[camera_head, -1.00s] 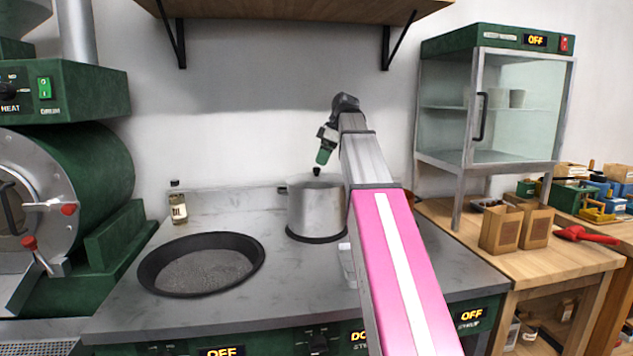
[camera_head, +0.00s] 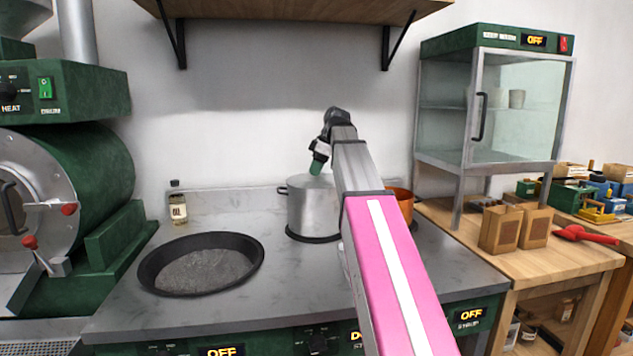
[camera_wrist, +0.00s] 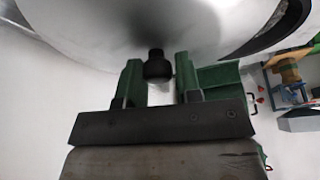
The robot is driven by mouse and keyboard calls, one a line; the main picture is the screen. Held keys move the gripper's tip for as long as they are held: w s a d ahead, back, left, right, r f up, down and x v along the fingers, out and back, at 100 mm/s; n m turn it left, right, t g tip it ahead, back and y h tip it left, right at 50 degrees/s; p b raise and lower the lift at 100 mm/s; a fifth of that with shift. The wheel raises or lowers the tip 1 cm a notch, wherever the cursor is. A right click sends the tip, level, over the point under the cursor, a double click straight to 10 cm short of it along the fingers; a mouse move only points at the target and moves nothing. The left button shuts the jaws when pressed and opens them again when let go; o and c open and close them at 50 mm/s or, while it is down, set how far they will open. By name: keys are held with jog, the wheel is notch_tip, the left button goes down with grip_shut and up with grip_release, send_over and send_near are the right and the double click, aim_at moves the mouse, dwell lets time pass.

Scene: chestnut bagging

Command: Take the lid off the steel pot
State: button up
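The steel pot (camera_head: 312,211) stands upright on the stove top, with its lid (camera_head: 303,183) on it. In the wrist view the pale lid (camera_wrist: 110,22) fills the upper part. Its black knob (camera_wrist: 157,65) shows between the two green fingers. My gripper (camera_head: 316,167) points down at the lid in the head view and hides the knob there. In the wrist view my gripper (camera_wrist: 160,76) is open, with a finger on each side of the knob and narrow gaps beside it. I cannot tell whether either finger touches it.
A wide dark pan (camera_head: 201,264) sits at the front left of the stove top. A small bottle (camera_head: 178,203) stands at its back left. A copper-coloured pot (camera_head: 404,204) is partly hidden behind my arm. A glass cabinet (camera_head: 490,110) stands at the right, near paper bags (camera_head: 500,229).

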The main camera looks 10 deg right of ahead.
jog(key=shift+f, duration=0.25)
grip_shut()
jog(key=shift+r, duration=0.1)
